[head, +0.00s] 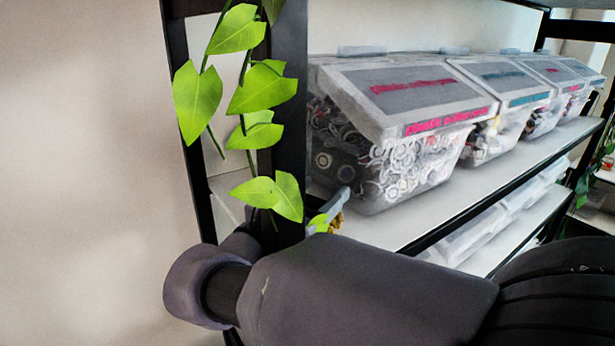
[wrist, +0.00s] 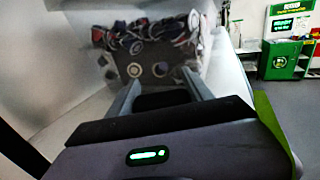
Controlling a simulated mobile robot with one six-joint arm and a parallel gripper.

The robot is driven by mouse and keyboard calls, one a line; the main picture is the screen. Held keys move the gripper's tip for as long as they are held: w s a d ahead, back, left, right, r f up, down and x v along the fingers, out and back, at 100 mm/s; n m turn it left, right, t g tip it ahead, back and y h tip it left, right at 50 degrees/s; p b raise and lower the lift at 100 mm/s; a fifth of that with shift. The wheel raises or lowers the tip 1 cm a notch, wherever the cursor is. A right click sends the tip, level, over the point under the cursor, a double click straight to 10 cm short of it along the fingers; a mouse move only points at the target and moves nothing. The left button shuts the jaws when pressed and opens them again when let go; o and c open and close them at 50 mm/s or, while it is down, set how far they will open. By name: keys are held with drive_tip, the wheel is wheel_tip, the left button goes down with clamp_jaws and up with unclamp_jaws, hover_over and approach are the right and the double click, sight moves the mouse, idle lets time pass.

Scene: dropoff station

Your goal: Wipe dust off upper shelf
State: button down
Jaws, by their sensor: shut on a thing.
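The white shelf board (head: 455,205) carries a row of clear lidded bins along the rack; no dust can be made out on it. My gripper (head: 337,205) is at the near left end of this board, beside the nearest bin (head: 385,165), mostly hidden behind my arm and the post. A small yellow-brown thing (head: 331,223) shows at the fingers, too small to identify. In the wrist view, my gripper's two grey fingers (wrist: 160,80) point toward the bin (wrist: 150,68); what they hold is not clear there.
A dark rack post (head: 284,120) with hanging green leaves (head: 240,90) stands close to my arm. A lower shelf (head: 520,228) holds more clear containers. A plain wall (head: 80,150) is at left. A green box (wrist: 283,60) stands beyond open floor (wrist: 290,105).

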drive_tip(key=shift+w+d+r+p, duration=0.15)
drive_tip(key=shift+r+p, duration=0.25)
drive_tip(key=shift+p, duration=0.2)
drive_tip(key=shift+f, duration=0.15)
drive_tip(key=shift+f, duration=0.15)
drive_tip(key=r+p, duration=0.1)
drive_tip(key=r, duration=0.1)
drive_tip(key=r+p, duration=0.2)
drive_tip(key=shift+s+r, duration=0.2)
drive_tip(key=shift+r, duration=0.05)
drive_tip(key=shift+f, duration=0.1)
